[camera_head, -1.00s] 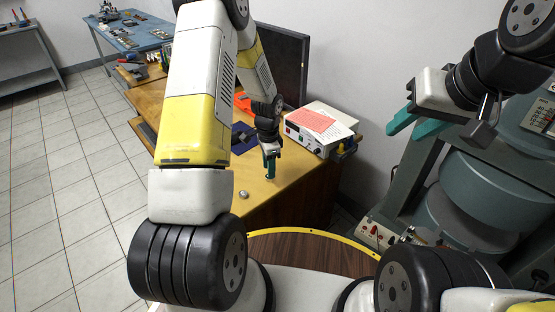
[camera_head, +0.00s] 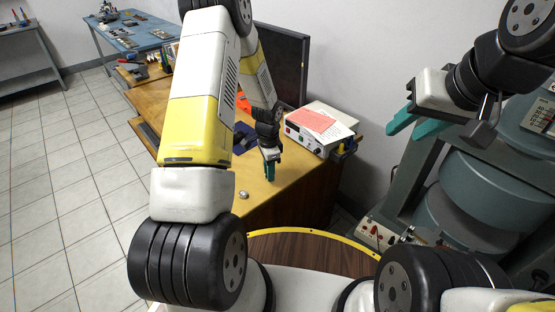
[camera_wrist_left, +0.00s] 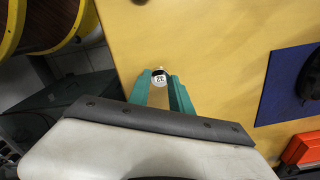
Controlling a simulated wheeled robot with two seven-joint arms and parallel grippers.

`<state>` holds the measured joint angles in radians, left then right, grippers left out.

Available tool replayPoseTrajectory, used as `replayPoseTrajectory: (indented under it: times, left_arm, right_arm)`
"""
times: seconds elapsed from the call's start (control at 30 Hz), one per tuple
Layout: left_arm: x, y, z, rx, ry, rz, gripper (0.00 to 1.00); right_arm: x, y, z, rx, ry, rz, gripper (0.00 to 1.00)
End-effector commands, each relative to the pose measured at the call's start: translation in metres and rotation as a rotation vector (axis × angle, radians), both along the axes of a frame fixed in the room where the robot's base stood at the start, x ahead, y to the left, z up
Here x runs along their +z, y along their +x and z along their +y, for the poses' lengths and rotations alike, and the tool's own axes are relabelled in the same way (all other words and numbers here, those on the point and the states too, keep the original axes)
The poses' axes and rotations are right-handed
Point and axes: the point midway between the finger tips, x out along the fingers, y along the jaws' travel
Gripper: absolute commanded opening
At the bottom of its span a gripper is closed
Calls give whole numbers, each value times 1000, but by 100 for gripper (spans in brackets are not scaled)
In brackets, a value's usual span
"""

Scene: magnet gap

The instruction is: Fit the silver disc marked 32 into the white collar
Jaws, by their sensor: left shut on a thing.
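My left gripper (camera_head: 268,177) points down just over the front part of the yellow table. Its teal fingers are shut on the silver disc (camera_wrist_left: 160,79), whose pale round face with dark markings shows between the fingertips in the left wrist view. The marking is too small to read surely. A small round silvery-white piece (camera_head: 244,195) lies on the table, left of and nearer than the left gripper; I cannot tell whether it is the white collar. My right gripper (camera_head: 416,122) is open and empty, raised at the right, away from the table.
A white instrument box (camera_head: 318,127) with a red sheet (camera_head: 311,120) on it stands behind the gripper at right. A blue mat (camera_wrist_left: 289,86) lies on the table.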

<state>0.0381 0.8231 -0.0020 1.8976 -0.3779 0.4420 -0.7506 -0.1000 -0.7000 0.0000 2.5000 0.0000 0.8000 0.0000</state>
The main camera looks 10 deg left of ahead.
Motion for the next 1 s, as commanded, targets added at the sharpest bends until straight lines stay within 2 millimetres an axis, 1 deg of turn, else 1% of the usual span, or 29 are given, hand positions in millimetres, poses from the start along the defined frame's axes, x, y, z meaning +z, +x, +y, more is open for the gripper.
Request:
replayPoseTrajectory:
  times: [0.6, 0.77, 1.0]
  left_arm:
    - [45, 0, 0, 0, 0, -1, 0]
    - [50, 0, 0, 0, -1, 0, 0]
    - [50, 0, 0, 0, 0, 0, 0]
  right_arm:
    - [0, 0, 0, 0, 0, 0, 36]
    - [0, 0, 0, 0, 0, 0, 36]
    - [0, 0, 0, 0, 0, 0, 36]
